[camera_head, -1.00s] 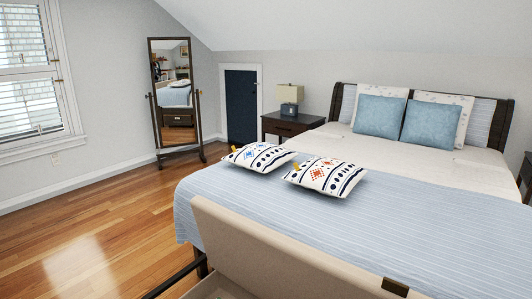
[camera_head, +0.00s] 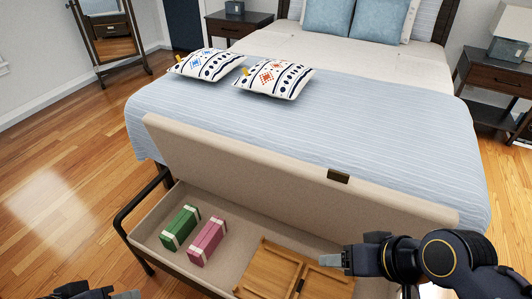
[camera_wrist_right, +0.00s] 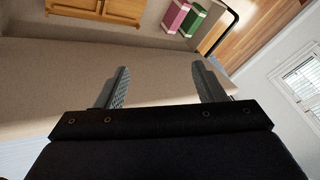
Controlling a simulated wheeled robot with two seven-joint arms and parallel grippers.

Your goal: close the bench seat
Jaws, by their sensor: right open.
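The bench seat lid (camera_head: 270,165) is a beige padded panel standing raised along the foot of the bed, with a dark latch plate (camera_head: 338,176) near its upper edge. The open bench box (camera_head: 150,236) below shows its inside. My right gripper (camera_head: 335,262) is in front of the lid, above the right part of the box. In the right wrist view its two fingers (camera_wrist_right: 163,88) are apart and empty, with the beige lid (camera_wrist_right: 50,95) close by. My left gripper (camera_head: 125,296) shows only partly at the bottom left edge, and its jaw state is unclear.
In the box lie a green box (camera_head: 180,228), a pink box (camera_head: 206,241) and a wooden case (camera_head: 268,268). A dark bench armrest (camera_head: 140,200) rises at the left. The bed (camera_head: 380,125) stands directly behind the lid. Wood floor is clear at the left.

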